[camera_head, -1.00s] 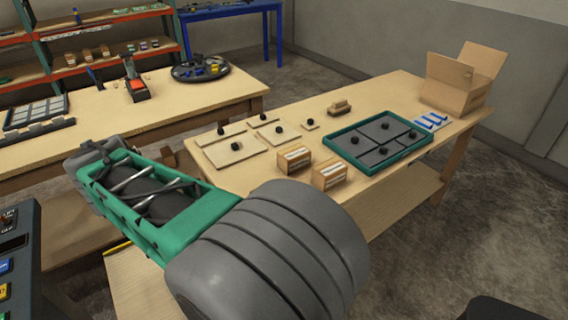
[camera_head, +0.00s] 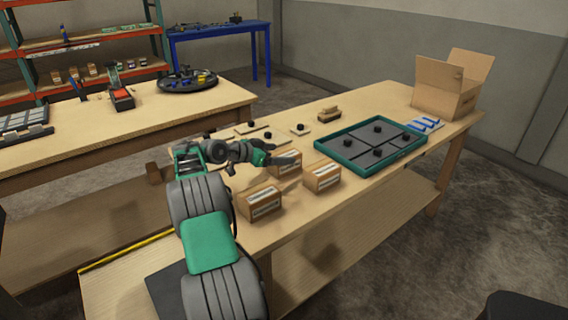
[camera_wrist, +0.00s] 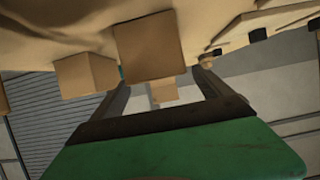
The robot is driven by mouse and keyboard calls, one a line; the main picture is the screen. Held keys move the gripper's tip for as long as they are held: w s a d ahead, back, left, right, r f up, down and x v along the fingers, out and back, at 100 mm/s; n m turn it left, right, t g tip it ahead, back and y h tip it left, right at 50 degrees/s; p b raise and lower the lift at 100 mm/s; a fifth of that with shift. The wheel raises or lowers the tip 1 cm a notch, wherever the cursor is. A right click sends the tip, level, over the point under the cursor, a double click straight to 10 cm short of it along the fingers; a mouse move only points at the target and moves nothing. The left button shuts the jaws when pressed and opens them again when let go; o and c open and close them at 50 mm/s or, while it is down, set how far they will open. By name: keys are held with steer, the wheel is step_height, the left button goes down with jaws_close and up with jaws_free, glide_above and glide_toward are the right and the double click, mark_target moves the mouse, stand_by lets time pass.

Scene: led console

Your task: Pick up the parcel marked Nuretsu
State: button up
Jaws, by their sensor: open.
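Three small brown cardboard parcels with white label strips stand on the near part of the wooden table: a front left one (camera_head: 260,203), a right one (camera_head: 322,178) and a back one (camera_head: 287,168). The print is too small to read, so I cannot tell which is marked Nuretsu. My gripper (camera_head: 284,158) is open over the table, beside the back parcel and partly covering it. In the wrist view the picture is upside down; the open fingers (camera_wrist: 163,82) point past one parcel (camera_wrist: 148,45), with another (camera_wrist: 86,76) to its left. No parcel is visibly gripped.
A green-rimmed tray (camera_head: 327,150) with dark panels and black knobs lies right of the parcels. An open carton (camera_head: 440,90) stands at the far right end. Flat boards with black knobs (camera_head: 300,130) and a small brown block (camera_head: 329,114) lie behind. Blue-and-white strips (camera_head: 426,124) lie near the carton.

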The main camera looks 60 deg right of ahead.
steer(key=x, duration=0.3)
steer(key=shift+w+a, duration=0.1)
steer(key=c, duration=1.9)
steer(key=shift+r, duration=0.15)
